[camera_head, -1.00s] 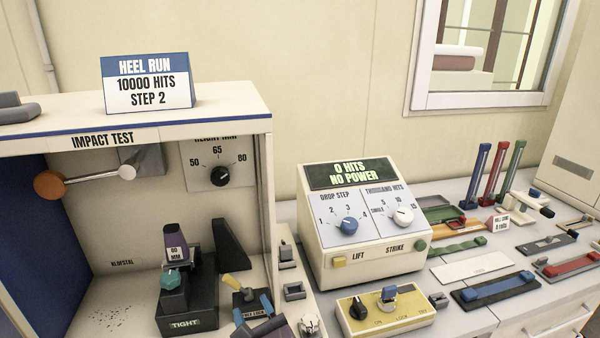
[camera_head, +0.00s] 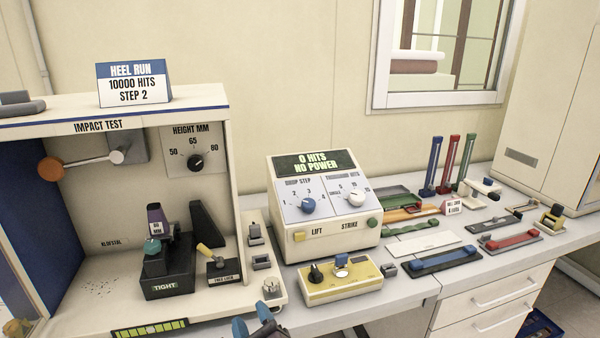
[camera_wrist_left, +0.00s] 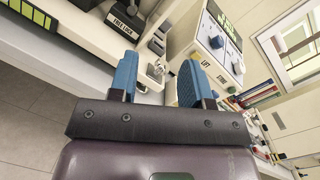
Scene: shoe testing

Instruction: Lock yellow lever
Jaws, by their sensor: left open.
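The yellow lever (camera_head: 208,251) tilts up to the left from a black base (camera_head: 222,270) with a free/lock label, on the floor of the impact test cabinet at its front right. In the left wrist view the black base (camera_wrist_left: 127,22) shows at the top, with the yellow handle not clearly seen. My left gripper (camera_head: 255,327) has blue fingers and is at the bottom edge of the head view, in front of and below the lever, apart from it. In the left wrist view the gripper (camera_wrist_left: 158,82) is open with nothing between its fingers. My right gripper is not in view.
A black clamp (camera_head: 168,275) labelled tight stands left of the lever. A silver knob (camera_head: 271,288) and small grey blocks are to its right. A yellow switch box (camera_head: 340,283) and control console (camera_head: 322,215) stand further right. Open space lies before the bench.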

